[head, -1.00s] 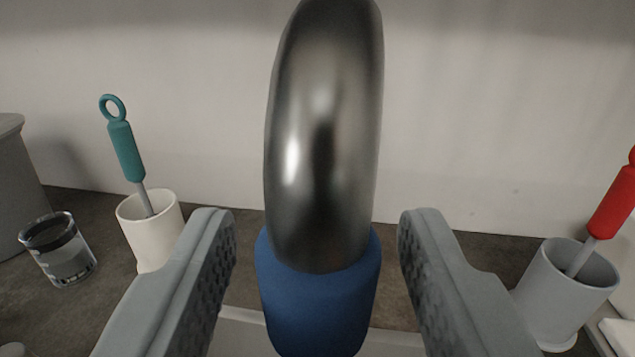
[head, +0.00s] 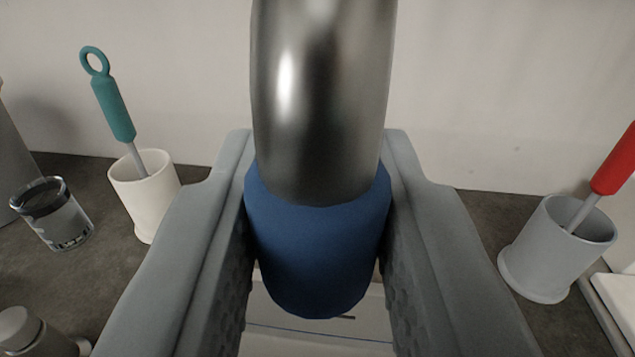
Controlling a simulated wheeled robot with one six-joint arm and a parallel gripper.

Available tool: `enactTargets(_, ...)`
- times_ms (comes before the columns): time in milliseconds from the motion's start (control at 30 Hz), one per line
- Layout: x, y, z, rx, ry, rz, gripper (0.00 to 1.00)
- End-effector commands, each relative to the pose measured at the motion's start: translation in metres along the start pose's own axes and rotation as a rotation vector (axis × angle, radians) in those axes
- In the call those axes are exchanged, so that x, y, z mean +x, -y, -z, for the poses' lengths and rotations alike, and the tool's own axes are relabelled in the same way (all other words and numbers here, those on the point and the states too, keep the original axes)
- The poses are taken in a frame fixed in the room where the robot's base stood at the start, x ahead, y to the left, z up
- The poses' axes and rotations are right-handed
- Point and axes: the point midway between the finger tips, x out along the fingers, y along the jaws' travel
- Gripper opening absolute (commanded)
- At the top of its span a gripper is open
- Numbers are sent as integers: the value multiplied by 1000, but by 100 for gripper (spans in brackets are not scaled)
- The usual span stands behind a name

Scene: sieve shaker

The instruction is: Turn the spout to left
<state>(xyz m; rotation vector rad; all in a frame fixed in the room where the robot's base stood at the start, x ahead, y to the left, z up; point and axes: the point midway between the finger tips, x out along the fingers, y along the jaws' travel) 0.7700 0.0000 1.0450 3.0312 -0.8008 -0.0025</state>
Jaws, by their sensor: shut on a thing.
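The spout (head: 320,100) is a thick, shiny metal tube that comes down from the top middle of the head view. It ends in a blue sleeve (head: 318,250). My gripper (head: 318,165) is shut on the blue sleeve, with one grey finger against each side of it. The spout's upper part is cut off by the top of the picture, and its base is not in view.
A white cup (head: 145,195) with a teal-handled tool (head: 112,105) and a glass jar (head: 52,213) stand at left. A grey cup (head: 555,250) with a red-handled tool (head: 618,160) stands at right. A pale basin (head: 320,340) shows below. A wall is behind.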

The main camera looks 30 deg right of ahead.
Motion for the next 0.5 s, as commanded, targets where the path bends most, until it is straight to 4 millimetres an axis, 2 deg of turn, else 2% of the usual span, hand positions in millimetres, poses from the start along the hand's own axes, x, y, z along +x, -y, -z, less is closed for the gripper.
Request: enactTargets(500,15,54,-1,-1,2,-263,0)
